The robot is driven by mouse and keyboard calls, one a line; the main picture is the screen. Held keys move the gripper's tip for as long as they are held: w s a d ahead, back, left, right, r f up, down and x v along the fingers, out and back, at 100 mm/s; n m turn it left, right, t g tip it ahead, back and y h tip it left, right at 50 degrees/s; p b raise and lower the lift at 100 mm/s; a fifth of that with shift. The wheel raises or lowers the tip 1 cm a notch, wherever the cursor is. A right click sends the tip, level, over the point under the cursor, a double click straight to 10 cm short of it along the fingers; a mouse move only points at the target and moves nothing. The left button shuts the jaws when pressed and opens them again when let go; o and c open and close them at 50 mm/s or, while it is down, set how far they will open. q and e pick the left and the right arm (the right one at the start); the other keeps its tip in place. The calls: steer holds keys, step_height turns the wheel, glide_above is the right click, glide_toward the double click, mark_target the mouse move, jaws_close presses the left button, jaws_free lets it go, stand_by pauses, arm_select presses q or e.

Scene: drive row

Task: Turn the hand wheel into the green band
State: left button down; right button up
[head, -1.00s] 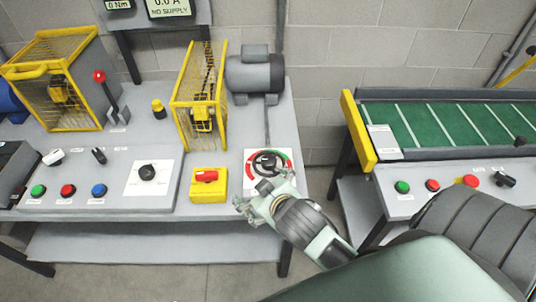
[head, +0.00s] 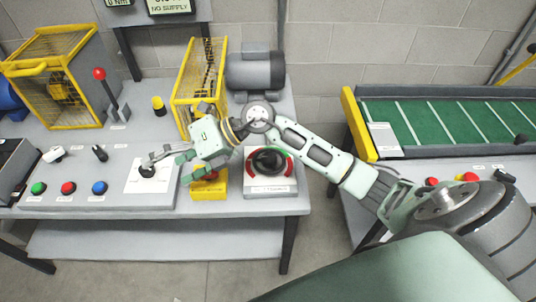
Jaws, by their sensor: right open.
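The hand wheel (head: 268,162) is a small black wheel on a white plate with a coloured ring, at the front right of the left bench. Red parts of the ring show on both sides of it. My right arm passes just behind and above it and covers part of the ring, so I cannot make out the green band or where the wheel points. My right gripper (head: 168,167) is open and empty, left of the wheel and apart from it. Its fingers point left, near a black knob (head: 147,171) on a white plate. My left gripper is not in view.
A yellow box with a red switch (head: 209,187) sits beneath my right gripper, partly hidden. A yellow mesh guard (head: 187,75) and a grey motor (head: 255,75) stand behind. Green, red and blue buttons (head: 68,188) are at left. A green conveyor (head: 440,124) is on the right.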

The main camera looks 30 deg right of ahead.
steer(key=w+d+f+g+h, duration=0.1)
steer(key=d+f+g+h, duration=0.1)
steer(key=d+f+h, duration=0.6)
steer(key=r+m+g+h, duration=0.1)
steer(key=r+g+h, duration=0.1)
steer(key=h, duration=0.2)
glide_above(268, 156)
steer(key=shift+f, duration=0.25)
steer(key=shift+s+f, duration=0.1)
steer(key=shift+f, duration=0.15)
step_height(268, 156, down, 7)
steer(key=shift+f+p, duration=0.1)
steer(key=shift+p, duration=0.75)
steer(key=shift+c, duration=0.3)
